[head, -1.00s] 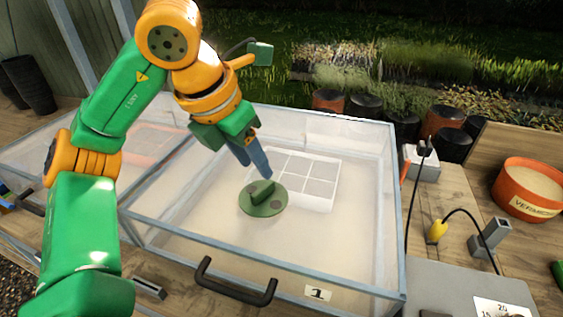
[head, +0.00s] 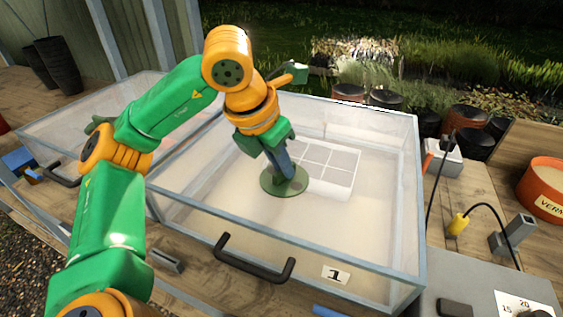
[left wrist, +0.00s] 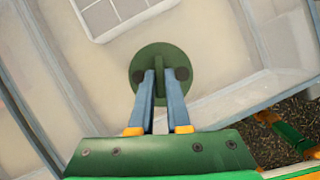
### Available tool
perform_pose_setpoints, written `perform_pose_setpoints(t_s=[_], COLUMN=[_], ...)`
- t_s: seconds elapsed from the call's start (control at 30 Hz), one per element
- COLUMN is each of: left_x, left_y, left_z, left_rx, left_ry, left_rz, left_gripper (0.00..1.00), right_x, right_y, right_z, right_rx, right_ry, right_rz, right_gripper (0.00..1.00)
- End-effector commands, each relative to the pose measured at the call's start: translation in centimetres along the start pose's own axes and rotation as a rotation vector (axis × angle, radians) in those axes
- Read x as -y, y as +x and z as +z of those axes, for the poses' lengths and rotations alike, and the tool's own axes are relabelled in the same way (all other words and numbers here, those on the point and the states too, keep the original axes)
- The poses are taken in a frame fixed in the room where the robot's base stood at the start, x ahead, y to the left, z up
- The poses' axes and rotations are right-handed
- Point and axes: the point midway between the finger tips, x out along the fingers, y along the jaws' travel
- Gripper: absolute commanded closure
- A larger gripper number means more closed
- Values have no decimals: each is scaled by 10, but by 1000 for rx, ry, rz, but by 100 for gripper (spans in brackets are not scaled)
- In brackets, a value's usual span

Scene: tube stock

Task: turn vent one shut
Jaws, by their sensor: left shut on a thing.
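The vent is a round green disc (head: 271,187) with a raised grip bar, on the clear lid of the box labelled 1 (head: 335,274). It also shows in the left wrist view (left wrist: 160,54), with two dark round spots beside the fingertips. My left gripper (head: 284,176) comes down from above and is shut on the vent's grip bar. In the left wrist view its two blue-grey fingers (left wrist: 164,80) reach the disc, and the bar between them is mostly hidden. My right gripper is not in view.
A white tray with several cells (head: 330,165) shows through the lid. A black handle (head: 252,262) is on the box's front. A second clear box (head: 75,120) stands at left.

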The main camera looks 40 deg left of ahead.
Motion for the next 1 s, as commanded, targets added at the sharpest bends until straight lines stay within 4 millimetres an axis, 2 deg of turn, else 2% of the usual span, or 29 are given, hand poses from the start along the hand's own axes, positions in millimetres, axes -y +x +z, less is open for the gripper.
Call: perform_pose_setpoints(t_s=[0.37,0.67,1.0], left_x=[-1,-2,-4], left_y=[0,-1,-3], left_z=[0,2,3], left_rx=[1,1,0], left_ry=[99,338,637], left_rz=[-43,-144,-268], left_gripper=[100,100,100], right_x=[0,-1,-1], right_y=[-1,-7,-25], right_z=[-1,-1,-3], right_rx=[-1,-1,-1], right_ry=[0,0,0], right_rz=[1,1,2], right_gripper=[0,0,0])
